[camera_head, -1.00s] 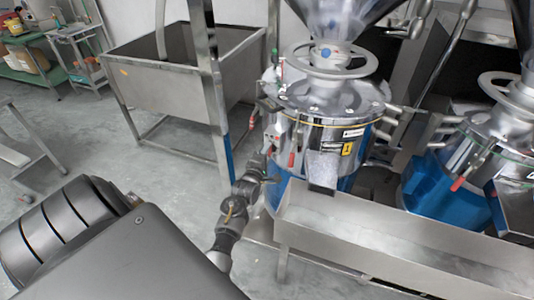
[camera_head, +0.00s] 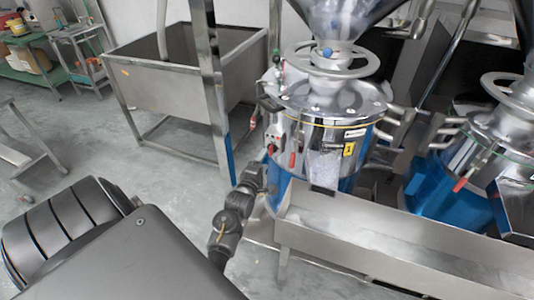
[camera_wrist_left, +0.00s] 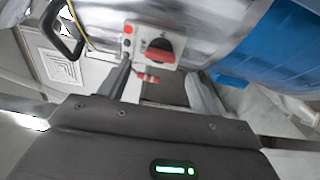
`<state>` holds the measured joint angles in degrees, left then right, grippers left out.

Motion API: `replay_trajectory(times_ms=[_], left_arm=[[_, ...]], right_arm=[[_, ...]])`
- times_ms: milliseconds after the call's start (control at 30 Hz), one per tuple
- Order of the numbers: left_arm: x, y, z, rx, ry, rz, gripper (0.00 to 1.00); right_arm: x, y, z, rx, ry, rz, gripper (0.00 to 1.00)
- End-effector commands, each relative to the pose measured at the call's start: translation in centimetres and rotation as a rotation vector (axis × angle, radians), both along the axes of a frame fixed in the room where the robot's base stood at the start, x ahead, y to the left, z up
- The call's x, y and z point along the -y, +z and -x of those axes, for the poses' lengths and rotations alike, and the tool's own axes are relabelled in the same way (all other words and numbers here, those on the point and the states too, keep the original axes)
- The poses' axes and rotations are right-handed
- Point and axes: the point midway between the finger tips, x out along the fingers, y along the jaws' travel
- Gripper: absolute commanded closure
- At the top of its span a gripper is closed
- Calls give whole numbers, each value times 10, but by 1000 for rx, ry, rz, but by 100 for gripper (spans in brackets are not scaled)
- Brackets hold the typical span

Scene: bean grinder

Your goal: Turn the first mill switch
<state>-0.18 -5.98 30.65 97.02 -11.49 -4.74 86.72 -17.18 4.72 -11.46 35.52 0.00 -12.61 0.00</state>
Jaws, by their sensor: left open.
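The first mill (camera_head: 345,138) is the shiny steel drum with a blue base in the middle of the head view. My right gripper is not in view.
A steel trough (camera_head: 375,240) runs in front of the mill. A second mill (camera_head: 485,155) stands to the right. A steel tank (camera_head: 170,85) on legs stands behind left, with an upright post (camera_head: 213,85) near the mill.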

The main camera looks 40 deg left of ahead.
Motion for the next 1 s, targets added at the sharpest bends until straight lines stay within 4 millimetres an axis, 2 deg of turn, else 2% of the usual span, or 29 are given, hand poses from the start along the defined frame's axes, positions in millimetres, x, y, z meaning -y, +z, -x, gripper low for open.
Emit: replay_trajectory(times_ms=[33, 200, 367, 1000], left_arm=[[4, -2, 11, -1, 0, 0, 36], [14, -2, 38, -1, -1, -1, 36], [19, -1, 53, -1, -1, 0, 36], [20, 0, 56, 0, -1, 0, 36]], right_arm=[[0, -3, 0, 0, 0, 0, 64], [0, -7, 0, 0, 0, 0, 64], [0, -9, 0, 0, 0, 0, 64], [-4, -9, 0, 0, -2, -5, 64]])
